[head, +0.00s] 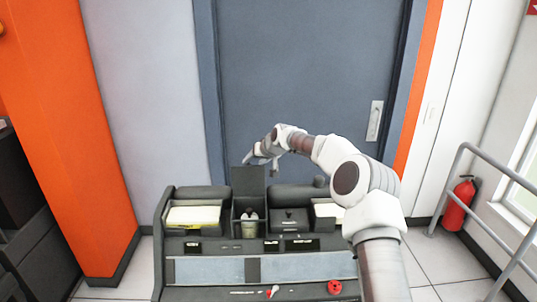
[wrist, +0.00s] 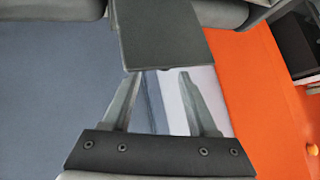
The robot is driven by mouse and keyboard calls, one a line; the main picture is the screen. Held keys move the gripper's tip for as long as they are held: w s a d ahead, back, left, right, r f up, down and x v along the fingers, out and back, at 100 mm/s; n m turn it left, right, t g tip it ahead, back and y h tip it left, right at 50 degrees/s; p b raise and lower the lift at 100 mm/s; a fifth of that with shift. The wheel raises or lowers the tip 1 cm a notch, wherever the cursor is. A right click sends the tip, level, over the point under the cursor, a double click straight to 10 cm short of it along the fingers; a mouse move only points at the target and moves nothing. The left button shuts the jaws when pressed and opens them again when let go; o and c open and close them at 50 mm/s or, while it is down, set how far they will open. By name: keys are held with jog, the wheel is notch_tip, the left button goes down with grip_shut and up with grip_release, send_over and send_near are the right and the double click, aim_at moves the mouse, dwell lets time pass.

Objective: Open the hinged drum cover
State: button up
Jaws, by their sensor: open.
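The drum cover (head: 248,181) is a dark flat panel standing upright at the back of the narrow middle bay on the console. Below it the bay is uncovered and a light-coloured drum (head: 249,222) with a dark top shows inside. My gripper (head: 260,162) is above the cover's top edge, its fingers apart. In the wrist view the open fingers (wrist: 160,76) point at the edge of a dark panel (wrist: 165,35), which looks like the cover. Nothing is held between them. I cannot tell whether a fingertip touches the panel.
The dark console (head: 165,240) has a card tray (head: 193,214) left of the bay and another (head: 328,209) on the right. A small black lidded box (head: 290,220) sits right of the bay. A red knob (head: 334,287) is at the front. A blue-grey door (head: 300,80) stands behind.

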jog(key=b+v, duration=0.2)
jog(key=v, duration=0.9)
jog(key=shift+d, duration=0.2)
jog(key=shift+f, duration=0.1)
